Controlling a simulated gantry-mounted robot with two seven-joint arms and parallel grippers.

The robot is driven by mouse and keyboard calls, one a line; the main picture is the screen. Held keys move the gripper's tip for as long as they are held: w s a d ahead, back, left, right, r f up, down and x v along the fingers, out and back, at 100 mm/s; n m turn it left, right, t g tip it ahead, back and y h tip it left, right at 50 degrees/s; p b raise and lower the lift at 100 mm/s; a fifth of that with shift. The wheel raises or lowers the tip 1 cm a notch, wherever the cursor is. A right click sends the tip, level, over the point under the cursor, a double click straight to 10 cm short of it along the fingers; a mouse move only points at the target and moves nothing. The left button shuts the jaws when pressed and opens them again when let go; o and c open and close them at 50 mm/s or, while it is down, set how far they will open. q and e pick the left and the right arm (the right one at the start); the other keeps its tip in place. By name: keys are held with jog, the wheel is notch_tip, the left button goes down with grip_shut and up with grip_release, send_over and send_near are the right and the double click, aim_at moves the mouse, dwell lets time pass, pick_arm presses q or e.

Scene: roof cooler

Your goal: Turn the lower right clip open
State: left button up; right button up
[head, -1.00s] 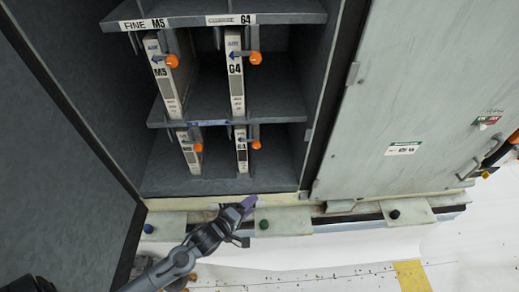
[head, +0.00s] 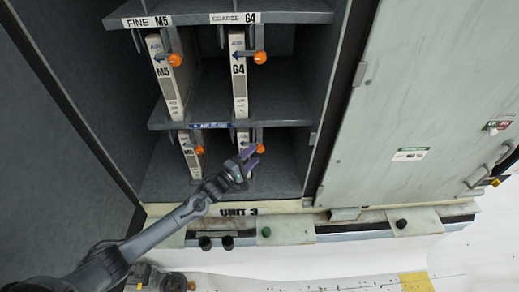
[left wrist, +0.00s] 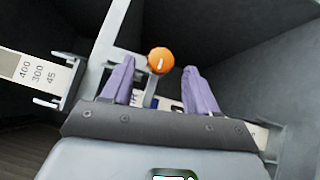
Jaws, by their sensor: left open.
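The lower right clip has an orange knob (head: 260,149) on a grey bracket, in front of the lower right filter (head: 243,138) in the cabinet. My left gripper (head: 250,158) is open in front of this clip, its purple fingers apart. In the left wrist view the orange knob (left wrist: 161,61) shows between and just beyond the two fingertips (left wrist: 160,75). I cannot tell whether a finger touches it. The gripper hides the lower part of the filter in the head view. My right gripper is not in view.
Three other orange-knobbed clips sit at upper left (head: 175,59), upper right (head: 261,57) and lower left (head: 199,150). The middle shelf (head: 285,115) lies above the gripper.

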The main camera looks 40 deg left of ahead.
aim_at(258, 151)
pick_arm(q)
jog(key=shift+w+d+r, duration=0.15)
jog(key=shift+w, duration=2.15)
jog(key=shift+p, duration=0.3)
jog(key=c, duration=1)
